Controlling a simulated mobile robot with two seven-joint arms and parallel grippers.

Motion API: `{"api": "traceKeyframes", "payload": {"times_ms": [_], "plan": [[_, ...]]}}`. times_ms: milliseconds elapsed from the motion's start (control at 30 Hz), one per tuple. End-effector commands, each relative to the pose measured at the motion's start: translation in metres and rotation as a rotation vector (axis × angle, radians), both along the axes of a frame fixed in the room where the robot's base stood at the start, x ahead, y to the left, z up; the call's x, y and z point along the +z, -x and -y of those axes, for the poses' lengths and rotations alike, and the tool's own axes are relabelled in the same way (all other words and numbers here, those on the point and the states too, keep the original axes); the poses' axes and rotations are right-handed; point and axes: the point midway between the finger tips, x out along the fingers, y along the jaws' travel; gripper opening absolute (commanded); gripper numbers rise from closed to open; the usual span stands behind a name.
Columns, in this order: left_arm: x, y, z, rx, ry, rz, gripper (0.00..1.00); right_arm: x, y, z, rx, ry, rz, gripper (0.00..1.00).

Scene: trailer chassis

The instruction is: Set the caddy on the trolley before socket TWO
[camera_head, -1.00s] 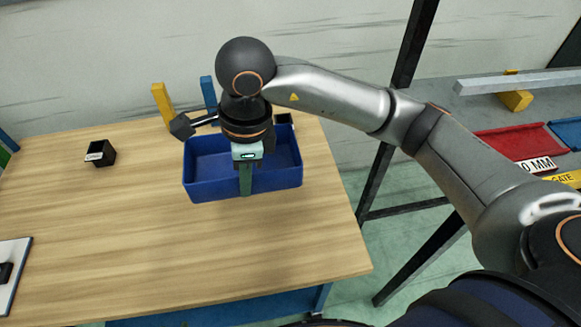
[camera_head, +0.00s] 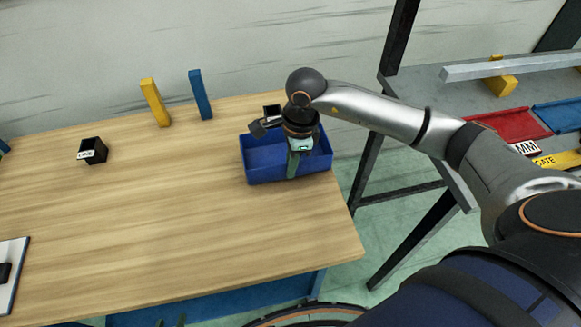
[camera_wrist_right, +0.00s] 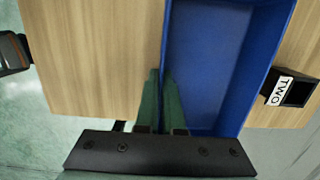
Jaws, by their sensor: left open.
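The blue caddy (camera_head: 262,173) is an open box at the far right of the wooden trolley top (camera_head: 170,225). Black socket TWO (camera_wrist_right: 292,92), with a white label, is beside the caddy in the right wrist view. It shows as a dark box behind the caddy in the head view (camera_head: 271,110). My right gripper (camera_wrist_right: 162,105) has its green fingers shut on the caddy's near wall. I cannot tell whether the caddy's base touches the top. My left gripper (camera_head: 172,321) shows only green fingertips at the bottom edge, apart and empty.
Socket ONE (camera_head: 92,151) stands at the left. A yellow post (camera_head: 155,103) and a blue post (camera_head: 200,95) stand along the back edge. A grey bench with a red tray (camera_head: 502,123) is at the right. The trolley's middle is clear.

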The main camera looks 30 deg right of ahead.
Motion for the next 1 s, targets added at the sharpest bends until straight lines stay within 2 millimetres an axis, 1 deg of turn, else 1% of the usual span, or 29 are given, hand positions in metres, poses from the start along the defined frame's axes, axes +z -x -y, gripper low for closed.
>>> {"api": "traceKeyframes", "payload": {"times_ms": [33, 100, 333, 467, 500, 733, 1000], "plan": [[0.003, 0.000, 0.000, 0.000, 0.000, 0.000, 0.50, -0.007, 0.001, -0.001, -0.001, -0.001, -0.003, 0.00], [0.004, 0.000, 0.000, 0.000, 0.000, 0.000, 0.50, -0.013, 0.000, 0.000, -0.001, -0.001, -0.001, 0.00], [0.003, -0.001, 0.000, 0.001, 0.000, 0.001, 0.50, -0.015, 0.000, -0.001, 0.000, 0.000, 0.002, 0.00], [-0.002, -0.001, 0.000, 0.001, 0.000, 0.001, 0.50, -0.019, 0.000, -0.001, 0.000, 0.000, 0.002, 0.00], [0.000, -0.001, 0.000, 0.001, 0.000, 0.001, 0.50, -0.018, 0.000, -0.001, 0.000, 0.000, 0.001, 0.08], [0.000, -0.001, 0.000, 0.001, 0.000, 0.002, 0.50, -0.018, 0.000, -0.001, 0.000, 0.000, 0.000, 0.34], [0.002, -0.001, 0.000, 0.000, 0.001, 0.003, 0.50, -0.016, 0.000, -0.001, 0.000, 0.000, 0.000, 0.35]]}}
